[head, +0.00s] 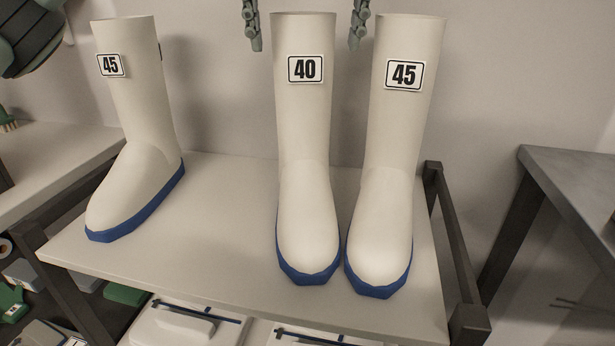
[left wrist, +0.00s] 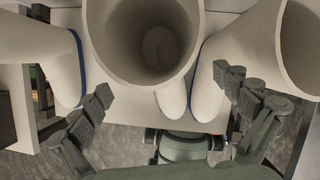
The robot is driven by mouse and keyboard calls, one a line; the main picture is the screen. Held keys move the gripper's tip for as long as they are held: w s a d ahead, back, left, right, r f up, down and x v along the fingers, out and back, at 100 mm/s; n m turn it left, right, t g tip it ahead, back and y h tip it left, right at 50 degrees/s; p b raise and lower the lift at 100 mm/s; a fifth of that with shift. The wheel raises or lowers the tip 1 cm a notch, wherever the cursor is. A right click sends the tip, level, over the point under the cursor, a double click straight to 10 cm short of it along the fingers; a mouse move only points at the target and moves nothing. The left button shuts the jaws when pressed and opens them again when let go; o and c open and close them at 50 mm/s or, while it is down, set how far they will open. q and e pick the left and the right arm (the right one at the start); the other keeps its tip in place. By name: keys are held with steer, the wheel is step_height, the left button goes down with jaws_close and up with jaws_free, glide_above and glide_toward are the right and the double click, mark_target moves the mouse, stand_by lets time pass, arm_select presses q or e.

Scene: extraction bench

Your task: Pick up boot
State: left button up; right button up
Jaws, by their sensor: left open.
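Three white boots with blue soles stand upright on a light shelf top (head: 220,270). The boot labelled 40 (head: 305,130) is in the middle, close beside a boot labelled 45 (head: 395,150) on its right. Another boot labelled 45 (head: 135,115) stands apart at the left. My left gripper (head: 306,38) is open, with one finger on each side of the top of boot 40. In the left wrist view, the open top of boot 40 (left wrist: 155,65) lies between and beyond the spread fingers (left wrist: 168,92). Any contact cannot be told. My right gripper is not in view.
The shelf top is clear between the left boot and boot 40. A dark rail (head: 450,235) runs along its right edge. A grey table (head: 575,180) stands at the right and a pale bench (head: 60,160) at the left. White bins (head: 175,325) sit below.

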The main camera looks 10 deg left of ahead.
mark_target(304, 70)
arm_select(q)
steer(key=shift+x, duration=2.35)
